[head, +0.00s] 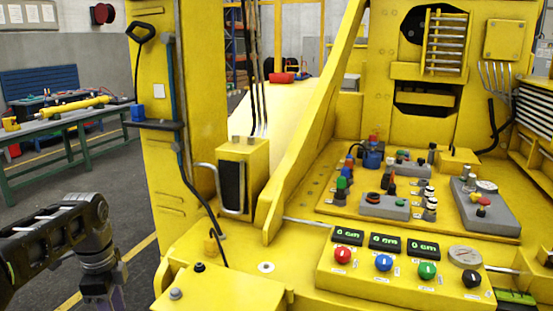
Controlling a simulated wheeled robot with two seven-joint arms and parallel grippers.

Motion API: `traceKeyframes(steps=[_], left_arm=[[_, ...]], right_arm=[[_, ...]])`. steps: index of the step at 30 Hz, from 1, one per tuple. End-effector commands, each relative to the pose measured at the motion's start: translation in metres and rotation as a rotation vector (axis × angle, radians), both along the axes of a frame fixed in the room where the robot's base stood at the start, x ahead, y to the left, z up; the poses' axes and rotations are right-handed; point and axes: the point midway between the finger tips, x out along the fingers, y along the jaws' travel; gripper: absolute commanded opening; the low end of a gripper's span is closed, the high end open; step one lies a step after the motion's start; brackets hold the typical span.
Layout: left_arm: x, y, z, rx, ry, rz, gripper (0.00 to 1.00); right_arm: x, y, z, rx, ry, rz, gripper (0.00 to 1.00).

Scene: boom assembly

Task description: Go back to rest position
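My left arm comes in from the left edge in the head view. It bends down at the wrist, and my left gripper (106,299) is cut off by the bottom edge, so its fingertips are hidden. It hangs over the dark floor, apart from the yellow machine (185,240) to its right. I see nothing held in the part that shows. My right arm and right gripper are not in view.
A control box (400,281) with coloured knobs and green "0 cm" displays is at the machine's front right. Behind it, a panel (335,205) carries several small controls. A green-legged workbench (60,122) stands at the back left. Open floor lies between.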

Motion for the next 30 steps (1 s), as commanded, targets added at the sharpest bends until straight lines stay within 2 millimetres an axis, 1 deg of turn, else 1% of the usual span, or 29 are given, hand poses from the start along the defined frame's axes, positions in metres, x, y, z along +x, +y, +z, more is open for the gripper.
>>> traceKeyframes(steps=[5,11,14,15,17,20,23,24,26,27,29,30], left_arm=[[0.008,-0.013,-0.024,-0.017,-0.002,0.03,0.44],[0.016,-0.032,-0.057,-0.046,-0.007,0.08,0.44],[0.021,-0.045,-0.079,-0.065,-0.009,0.118,0.44],[0.022,-0.053,-0.092,-0.078,-0.01,0.138,0.44],[0.024,-0.064,-0.11,-0.095,-0.009,0.17,0.44],[0.024,-0.088,-0.145,-0.129,-0.006,0.239,0.44],[0.018,-0.119,-0.189,-0.174,0.006,0.333,0.44],[0.012,-0.135,-0.21,-0.195,0.016,0.386,0.44],[-0.002,-0.161,-0.244,-0.231,0.035,0.479,0.44],[-0.014,-0.18,-0.268,-0.255,0.051,0.552,0.44],[-0.037,-0.208,-0.301,-0.288,0.08,0.674,0.44],[-0.055,-0.225,-0.32,-0.305,0.099,0.76,0.44]], right_arm=[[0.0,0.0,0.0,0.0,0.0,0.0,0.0],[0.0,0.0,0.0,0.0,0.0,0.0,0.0],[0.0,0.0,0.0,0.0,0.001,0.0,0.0],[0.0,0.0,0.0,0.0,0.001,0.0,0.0],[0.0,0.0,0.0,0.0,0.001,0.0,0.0],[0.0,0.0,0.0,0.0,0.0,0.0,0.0],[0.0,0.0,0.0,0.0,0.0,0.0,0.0],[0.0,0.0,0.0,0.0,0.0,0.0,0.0],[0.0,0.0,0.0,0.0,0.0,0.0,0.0],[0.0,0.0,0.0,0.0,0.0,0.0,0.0],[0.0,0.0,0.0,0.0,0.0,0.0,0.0],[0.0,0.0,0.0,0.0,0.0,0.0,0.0]])
